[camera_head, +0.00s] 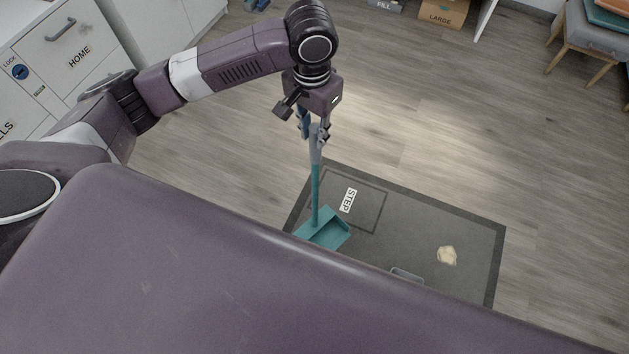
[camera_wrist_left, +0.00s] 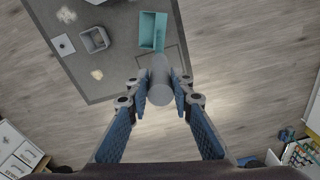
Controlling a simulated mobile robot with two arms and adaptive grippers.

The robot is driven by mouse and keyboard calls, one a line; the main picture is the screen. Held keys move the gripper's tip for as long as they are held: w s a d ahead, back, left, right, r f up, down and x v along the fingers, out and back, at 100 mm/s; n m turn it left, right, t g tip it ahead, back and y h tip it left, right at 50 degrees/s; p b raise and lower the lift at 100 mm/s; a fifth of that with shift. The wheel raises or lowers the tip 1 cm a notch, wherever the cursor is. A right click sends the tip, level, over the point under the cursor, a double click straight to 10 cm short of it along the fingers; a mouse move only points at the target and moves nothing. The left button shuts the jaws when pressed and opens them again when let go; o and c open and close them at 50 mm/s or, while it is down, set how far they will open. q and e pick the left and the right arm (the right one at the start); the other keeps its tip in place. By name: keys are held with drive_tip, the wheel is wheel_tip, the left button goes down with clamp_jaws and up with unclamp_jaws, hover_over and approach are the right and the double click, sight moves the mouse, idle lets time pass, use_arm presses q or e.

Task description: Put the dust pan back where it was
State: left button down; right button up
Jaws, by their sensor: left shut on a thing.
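The dust pan (camera_head: 325,230) is teal with a long upright handle, grey at the top. My left gripper (camera_head: 314,130) is shut on the upper part of the handle, and the pan hangs below it. The pan is over the corner of a dark grey mat (camera_head: 400,225), beside a thin outlined square with a STEP label (camera_head: 347,200). I cannot tell whether it touches the mat. In the left wrist view the grey handle end (camera_wrist_left: 160,82) is between the fingers, with the teal pan (camera_wrist_left: 152,32) beyond it. My right gripper is not in view.
A pale crumpled scrap (camera_head: 447,256) lies on the mat. A small grey bin (camera_wrist_left: 95,40) and another pale scrap (camera_wrist_left: 97,74) are also there. White drawers (camera_head: 60,50) stand at left. A grey-topped stool (camera_head: 590,35) stands at far right. The wooden floor between is clear.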

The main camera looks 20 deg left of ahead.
sight(314, 170)
use_arm(q)
wheel_tip(314, 170, down, 16)
drive_tip(key=shift+b, duration=0.3)
drive_tip(key=c, duration=2.1)
unclamp_jaws()
drive_tip(key=shift+f, duration=0.15)
drive_tip(key=o, duration=0.4)
drive_tip(key=r, duration=1.2)
drive_tip(key=shift+s+r+p, duration=0.15)
drive_tip(key=shift+s+p, duration=0.1)
drive_tip(key=shift+p, duration=0.05)
